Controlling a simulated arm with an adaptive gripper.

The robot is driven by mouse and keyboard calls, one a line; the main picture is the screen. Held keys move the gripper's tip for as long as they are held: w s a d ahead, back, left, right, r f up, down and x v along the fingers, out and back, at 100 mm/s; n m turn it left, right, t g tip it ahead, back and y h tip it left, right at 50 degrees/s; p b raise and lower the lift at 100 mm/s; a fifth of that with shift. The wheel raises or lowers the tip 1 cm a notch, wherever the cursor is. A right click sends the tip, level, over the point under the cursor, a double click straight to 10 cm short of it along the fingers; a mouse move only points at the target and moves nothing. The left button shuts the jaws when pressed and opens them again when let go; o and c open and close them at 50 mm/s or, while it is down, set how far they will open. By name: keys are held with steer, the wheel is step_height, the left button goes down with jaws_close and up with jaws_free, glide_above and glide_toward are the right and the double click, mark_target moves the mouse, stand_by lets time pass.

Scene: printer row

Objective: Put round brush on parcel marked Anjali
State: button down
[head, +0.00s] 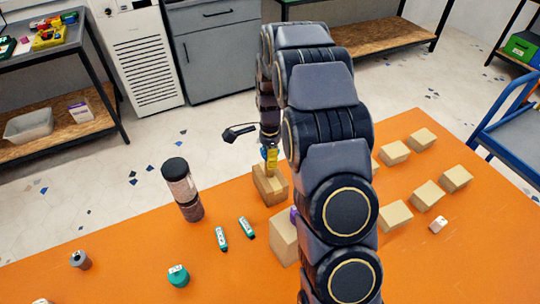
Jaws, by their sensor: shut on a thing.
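My gripper (269,143) points down at the middle of the orange table, partly hidden by my arm. It is shut on a small yellow-and-blue thing (271,158), too small here to identify surely as the round brush. That thing is directly above a cardboard parcel (270,190); I cannot tell whether they touch. A larger parcel (285,238) stands nearer, partly behind my arm, with a purple patch beside it. Several more parcels stand to the right, including one at the back (423,139) and one nearer (428,194). No name can be read on any parcel.
A tall dark-capped cylinder (181,189) stands left of the gripper. Two teal-and-white items (222,238), a teal round item (178,275) and a grey item (80,260) lie leftward. A white cube (438,224) is at right. The orange table (120,245) has bare room left.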

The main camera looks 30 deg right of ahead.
steer(key=shift+f, duration=0.1)
steer(key=c, duration=0.8)
jaws_free()
step_height(320, 180, up, 11)
steer(key=shift+r, duration=0.65)
steer(key=shift+s+a+r, duration=0.15)
steer(key=shift+s, duration=0.05)
steer(key=s+a+r+n, duration=0.1)
steer(key=s+a+n, duration=0.3)
steer(key=s+n, duration=0.3)
steer(key=s+a+r+n+g, duration=0.1)
steer(key=s+a+n, duration=0.3)
steer(key=s, duration=0.9)
steer(key=s+a+r+n, duration=0.3)
steer(key=s+a+n, duration=0.1)
steer(key=s+n, duration=0.6)
steer(key=shift+a+r+g, duration=0.15)
steer(key=shift+a+g, duration=0.1)
steer(key=shift+g, duration=0.05)
